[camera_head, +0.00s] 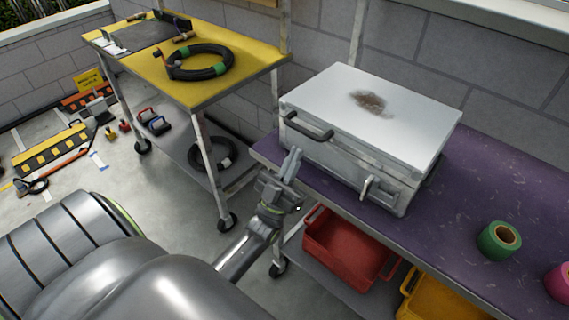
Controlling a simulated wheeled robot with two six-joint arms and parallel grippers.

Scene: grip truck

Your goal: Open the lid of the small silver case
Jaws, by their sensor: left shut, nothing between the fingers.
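The small silver case (345,115) stands on the purple tabletop with its lid shut. A brown stain marks the top of its lid. A dark handle (308,127) is on the front left of the case, and a metal latch (368,188) is at the front right. My left gripper (295,160) is shut and empty, just in front of the case's left front, below the handle. From this view I cannot tell whether it touches the case. My right gripper is not in view.
A green tape roll (498,240) and a pink roll (560,283) lie on the purple table (460,215). Red (345,245) and yellow (440,300) bins sit below it. A yellow cart (225,88) with a coiled black cable (203,62) stands at the left.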

